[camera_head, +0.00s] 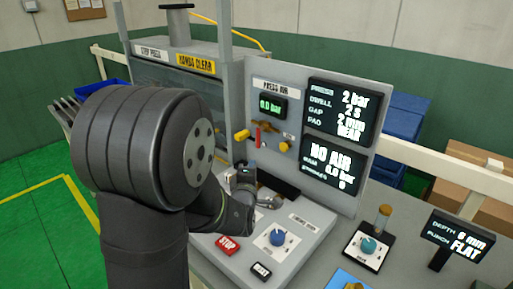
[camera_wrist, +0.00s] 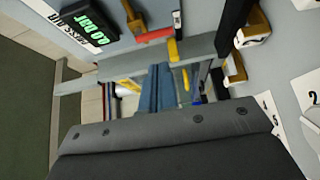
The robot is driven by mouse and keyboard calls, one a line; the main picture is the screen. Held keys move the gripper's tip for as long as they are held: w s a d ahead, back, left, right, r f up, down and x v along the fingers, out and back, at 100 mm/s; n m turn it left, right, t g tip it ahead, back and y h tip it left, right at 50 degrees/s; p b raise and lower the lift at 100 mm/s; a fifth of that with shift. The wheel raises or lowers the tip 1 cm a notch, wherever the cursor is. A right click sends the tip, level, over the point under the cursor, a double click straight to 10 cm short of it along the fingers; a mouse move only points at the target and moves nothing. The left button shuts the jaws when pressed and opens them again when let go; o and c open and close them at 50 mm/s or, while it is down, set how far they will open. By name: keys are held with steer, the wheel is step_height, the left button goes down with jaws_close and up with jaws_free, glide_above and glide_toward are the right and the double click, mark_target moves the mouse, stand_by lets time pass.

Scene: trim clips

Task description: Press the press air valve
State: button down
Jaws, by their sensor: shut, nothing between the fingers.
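The press air valve (camera_head: 262,128) sits on the upright grey panel under the PRESS AIR label, with a red handle and yellow fittings on both sides. In the wrist view the valve's red handle (camera_wrist: 177,18) shows at the top centre. The small gauge (camera_head: 268,106) above the valve reads 0.0 bar. My gripper (camera_head: 250,164) is shut and empty, in front of the panel, below and slightly left of the valve. Its blue-grey fingers also show in the wrist view (camera_wrist: 156,88), pointing toward the valve area. I see a gap to the handle, but its depth is unclear.
The lower display (camera_head: 335,162) reads NO AIR. The sloped console below carries a red STOP button (camera_head: 228,244) and a blue knob (camera_head: 277,238). A teal knob (camera_head: 368,245) stands to the right. The press frame (camera_head: 190,85) rises behind my arm on the left.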

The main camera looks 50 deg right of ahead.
mark_target(258, 142)
steer(key=x, duration=1.2)
steer(key=shift+w+f+m+h, duration=0.15)
steer(key=shift+w+m+h, duration=0.3)
steer(key=shift+m, duration=0.35)
steer(key=w+m+h, duration=0.1)
steer(key=w+m, duration=0.1)
steer(key=w+r+m+h, duration=0.1)
steer(key=w+m, duration=0.1)
steer(key=shift+w+r+m+t+h, duration=0.2)
steer(key=shift+w+m+t+h, duration=0.1)
steer(key=shift+w+t+h, duration=0.1)
stand_by(0.5)
steer(key=v, duration=0.7)
steer(key=shift+a, duration=0.2)
